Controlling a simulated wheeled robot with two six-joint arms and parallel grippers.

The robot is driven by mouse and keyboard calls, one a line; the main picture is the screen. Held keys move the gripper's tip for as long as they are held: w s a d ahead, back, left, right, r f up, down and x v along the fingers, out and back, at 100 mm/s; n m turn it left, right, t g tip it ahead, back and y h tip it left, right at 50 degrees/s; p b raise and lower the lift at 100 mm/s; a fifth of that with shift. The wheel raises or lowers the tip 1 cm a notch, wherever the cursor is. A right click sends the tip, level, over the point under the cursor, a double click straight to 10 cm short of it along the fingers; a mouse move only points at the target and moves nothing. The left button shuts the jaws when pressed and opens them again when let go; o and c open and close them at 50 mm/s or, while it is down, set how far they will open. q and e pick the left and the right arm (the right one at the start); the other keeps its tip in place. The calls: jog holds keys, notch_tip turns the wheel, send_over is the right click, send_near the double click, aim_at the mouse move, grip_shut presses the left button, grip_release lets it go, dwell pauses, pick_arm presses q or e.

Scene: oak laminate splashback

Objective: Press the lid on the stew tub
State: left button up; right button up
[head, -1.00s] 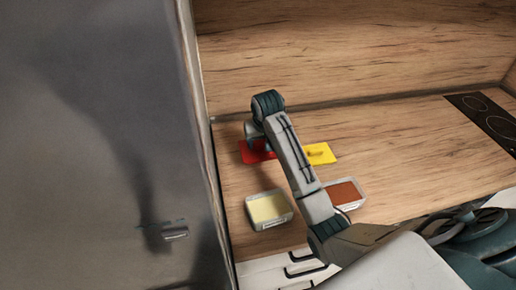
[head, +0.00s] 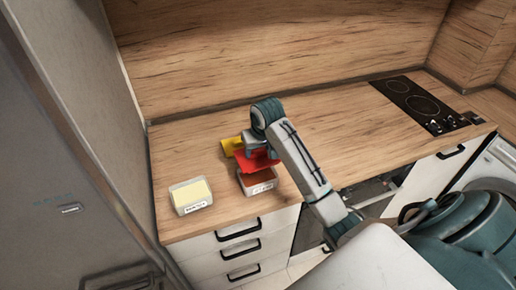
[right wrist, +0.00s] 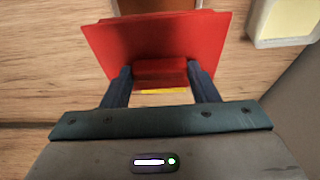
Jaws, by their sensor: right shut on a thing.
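My right gripper (head: 258,150) is shut on a red lid (head: 259,162) by its raised grip; the fingers show on both sides of that grip in the right wrist view (right wrist: 160,76). The lid is tilted and over the back part of a tub with brown-red contents (head: 262,188), which looks like the stew tub. Its front label is too small to read. In the right wrist view the red lid (right wrist: 150,40) hides nearly all of this tub. I cannot tell whether lid and rim touch. My left gripper is out of view.
A tub with pale yellow contents (head: 196,207) stands to the left near the counter's front edge. A yellow lid (head: 230,146) lies just behind the red one. A hob (head: 420,103) is far right; a tall steel-grey front rises at left. The counter behind is clear.

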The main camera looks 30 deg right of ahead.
aim_at(259, 157)
jog(key=shift+w+f, duration=0.1)
jog(key=shift+w, duration=0.05)
jog(key=shift+s+f, duration=0.2)
jog(key=shift+f, duration=0.55)
notch_tip(259, 157, down, 4)
jog(key=shift+w+r+b, duration=0.1)
jog(key=shift+r+b, duration=0.15)
jog(key=shift+b, duration=0.3)
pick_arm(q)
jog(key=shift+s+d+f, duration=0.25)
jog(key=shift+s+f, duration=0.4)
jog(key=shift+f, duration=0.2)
pick_arm(e)
jog(key=shift+f, duration=1.2)
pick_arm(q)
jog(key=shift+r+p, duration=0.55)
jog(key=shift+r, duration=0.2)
pick_arm(e)
jog(key=shift+f, duration=0.4)
jog(key=o, duration=1)
